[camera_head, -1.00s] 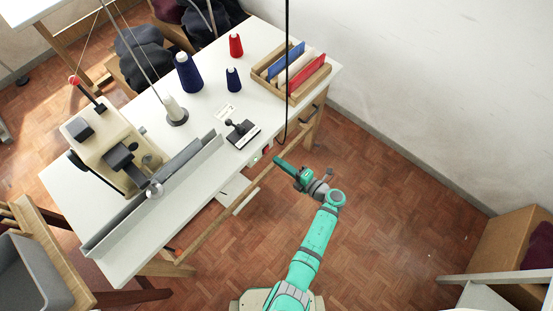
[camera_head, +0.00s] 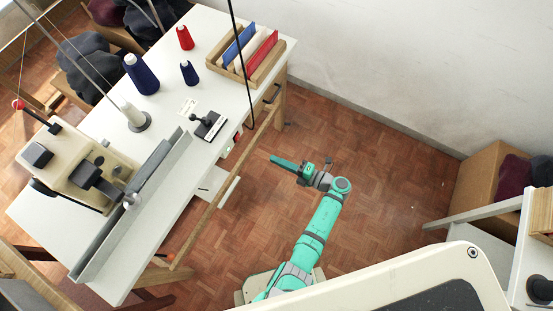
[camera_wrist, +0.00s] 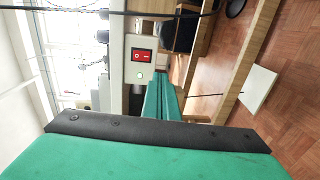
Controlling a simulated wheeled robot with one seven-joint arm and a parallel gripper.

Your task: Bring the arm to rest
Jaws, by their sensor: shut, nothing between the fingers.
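My arm is teal and reaches up from the bottom of the head view, bent at a grey joint. My gripper (camera_head: 273,158) is at its end, pointing left over the bare floor, just right of the table's edge. In the wrist view my gripper (camera_wrist: 162,92) is shut, its teal fingers together with nothing between them. A switch box with a red rocker switch (camera_wrist: 142,56) shows beyond the fingers in the wrist view.
The white table (camera_head: 165,215) holds a sewing machine (camera_head: 85,170), thread cones (camera_head: 141,74), a small black stamp-like device (camera_head: 208,126) and a wooden rack (camera_head: 262,75). A black cable (camera_head: 243,70) hangs near its edge. Cardboard boxes (camera_head: 480,185) stand at right. Floor (camera_head: 375,180) right of my arm is clear.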

